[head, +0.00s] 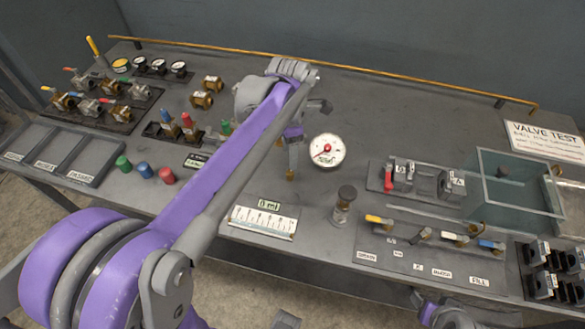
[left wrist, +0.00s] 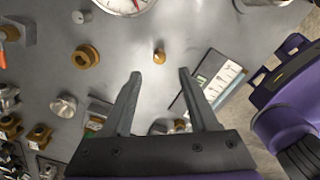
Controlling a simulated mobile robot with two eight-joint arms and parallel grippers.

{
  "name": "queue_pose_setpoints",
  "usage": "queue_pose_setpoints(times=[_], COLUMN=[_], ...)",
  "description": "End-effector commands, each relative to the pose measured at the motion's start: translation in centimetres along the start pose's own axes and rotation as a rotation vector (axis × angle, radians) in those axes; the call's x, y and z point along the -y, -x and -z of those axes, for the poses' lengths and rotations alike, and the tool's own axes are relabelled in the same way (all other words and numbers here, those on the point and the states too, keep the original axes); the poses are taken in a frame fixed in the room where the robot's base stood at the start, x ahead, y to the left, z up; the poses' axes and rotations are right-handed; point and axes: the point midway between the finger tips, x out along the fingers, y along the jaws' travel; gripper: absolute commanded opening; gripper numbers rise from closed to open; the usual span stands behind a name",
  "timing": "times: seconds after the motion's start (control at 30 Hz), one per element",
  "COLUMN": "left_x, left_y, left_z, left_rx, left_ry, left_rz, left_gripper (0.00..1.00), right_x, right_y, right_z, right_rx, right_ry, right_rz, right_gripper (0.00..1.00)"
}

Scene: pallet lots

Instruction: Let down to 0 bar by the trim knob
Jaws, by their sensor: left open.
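My left gripper (head: 296,150) is above this knob, pointing down. In the left wrist view the knob (left wrist: 159,57) lies just beyond the gap between the open, empty fingertips (left wrist: 160,74), without visible contact. The gauge rim (left wrist: 130,4) is cut off at the top.
A marked scale plate (head: 263,222) and a dark-capped glass cylinder (head: 343,205) stand nearby. Brass fittings and coloured-handled valves (head: 170,128) are at left. A clear tank (head: 515,190) and a row of taps (head: 420,234) are at right.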

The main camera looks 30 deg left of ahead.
Motion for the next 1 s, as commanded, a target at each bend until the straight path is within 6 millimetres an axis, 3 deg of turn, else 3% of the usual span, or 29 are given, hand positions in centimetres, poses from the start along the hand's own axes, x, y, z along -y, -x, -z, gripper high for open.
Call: queue_pose_setpoints(times=[0.2, 0.4, 0.8, 0.87, 1.0], left_x=[0.0, 0.0, 0.0, 0.0, 0.0], left_y=[-4.4, -7.1, -8.0, -8.0, -7.9], left_z=[0.0, -0.1, 0.0, 0.0, 0.0], left_rx=[0.000, 0.001, 0.001, 0.001, 0.001], left_ry=[-0.002, -0.002, -0.003, -0.003, -0.003], left_rz=[-0.001, -0.001, -0.002, -0.002, -0.002], left_gripper=[0.60, 0.60, 0.60, 0.53, 0.27], right_x=[0.0, 0.0, 0.0, 0.0, 0.0], right_y=[-0.4, -0.6, -0.6, -0.6, -0.6], right_z=[-0.3, -0.5, -0.5, -0.5, -0.5], right_rx=[0.002, 0.003, 0.003, 0.003, 0.003], right_ry=[0.000, 0.000, 0.000, 0.000, 0.000], right_rz=[0.000, 0.000, 0.000, 0.000, 0.000], right_gripper=[0.60, 0.60, 0.60, 0.60, 0.60])
